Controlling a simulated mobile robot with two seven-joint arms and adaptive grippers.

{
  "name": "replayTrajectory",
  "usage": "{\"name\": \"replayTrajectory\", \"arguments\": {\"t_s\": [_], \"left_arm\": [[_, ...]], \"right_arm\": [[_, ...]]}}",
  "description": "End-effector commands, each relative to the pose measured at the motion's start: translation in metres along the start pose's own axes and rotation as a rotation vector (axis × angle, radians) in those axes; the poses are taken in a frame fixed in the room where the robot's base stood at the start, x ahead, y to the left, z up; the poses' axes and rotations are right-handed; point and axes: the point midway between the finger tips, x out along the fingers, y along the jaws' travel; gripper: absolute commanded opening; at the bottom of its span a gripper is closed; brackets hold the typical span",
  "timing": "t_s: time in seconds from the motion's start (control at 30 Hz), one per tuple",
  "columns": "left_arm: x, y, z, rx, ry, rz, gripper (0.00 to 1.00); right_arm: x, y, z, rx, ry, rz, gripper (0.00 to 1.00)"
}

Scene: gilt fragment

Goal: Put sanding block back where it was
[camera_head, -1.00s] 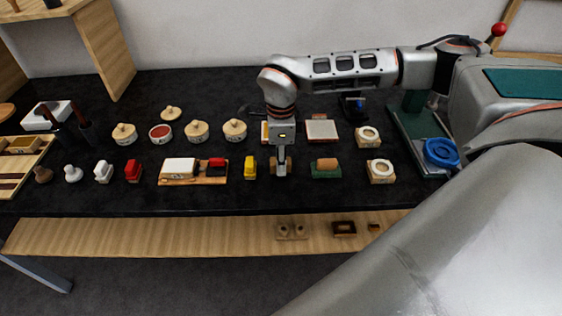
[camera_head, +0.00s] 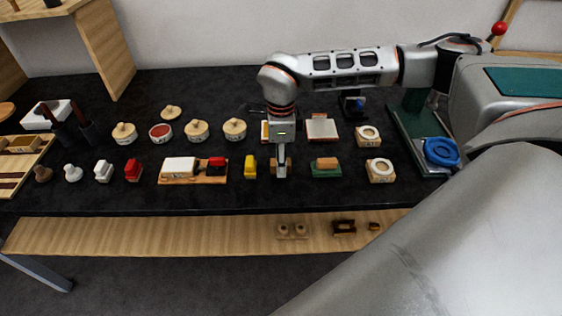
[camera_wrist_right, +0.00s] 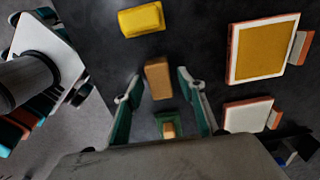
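My right gripper (camera_head: 281,172) points down over the front part of the dark worktop. A brown block (camera_wrist_right: 158,78) lies between its two fingers in the right wrist view, with a gap on each side; in the head view the gripper mostly hides it. The fingers are apart and hold nothing. A similar tan block (camera_head: 326,162) sits on a green base (camera_head: 328,173) to the right. I cannot tell for certain which block is the sanding block. My left gripper is not in view.
A yellow block (camera_head: 250,167) stands close on the left. A wooden tray (camera_head: 195,181) with white and red pieces is further left. Framed pads (camera_head: 322,128) lie behind, and ring-topped blocks (camera_head: 380,170) stand right. A wooden shelf (camera_head: 150,237) runs below the worktop's front edge.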

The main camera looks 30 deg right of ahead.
Motion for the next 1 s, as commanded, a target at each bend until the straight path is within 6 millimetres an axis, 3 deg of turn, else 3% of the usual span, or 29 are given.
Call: {"name": "replayTrajectory", "arguments": {"t_s": [0.5,0.7,1.0], "left_arm": [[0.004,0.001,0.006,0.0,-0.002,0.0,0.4],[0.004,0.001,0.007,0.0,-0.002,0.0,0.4],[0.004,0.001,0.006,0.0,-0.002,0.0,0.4]], "right_arm": [[-0.096,0.0,0.0,-0.001,-0.001,-0.002,0.4],[-0.111,0.0,0.0,0.0,0.0,0.0,0.4],[-0.113,0.0,0.0,0.0,0.0,0.0,0.4]]}}
